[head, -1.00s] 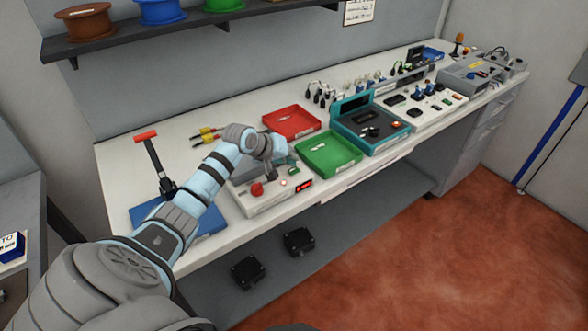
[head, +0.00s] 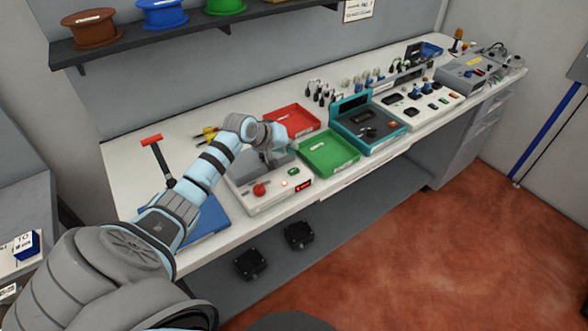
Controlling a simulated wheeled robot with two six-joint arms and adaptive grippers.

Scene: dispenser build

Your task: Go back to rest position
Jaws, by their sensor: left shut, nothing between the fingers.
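My left arm comes in from the lower left and reaches over the workbench (head: 130,205). My left gripper (head: 278,160) is shut and empty, above the back of the grey-white dispenser box (head: 275,200) with a red knob (head: 259,190) and a red display. The wrist partly hides the gripper and the back of the box. I cannot tell whether the fingertips touch the box. My right gripper is not in view.
A green tray (head: 345,167) and a red tray (head: 314,127) lie close right of my gripper. A teal-edged case (head: 404,131) stands beyond. A blue base with a red-handled lever (head: 152,140) is near my forearm. A spool shelf (head: 140,50) hangs above.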

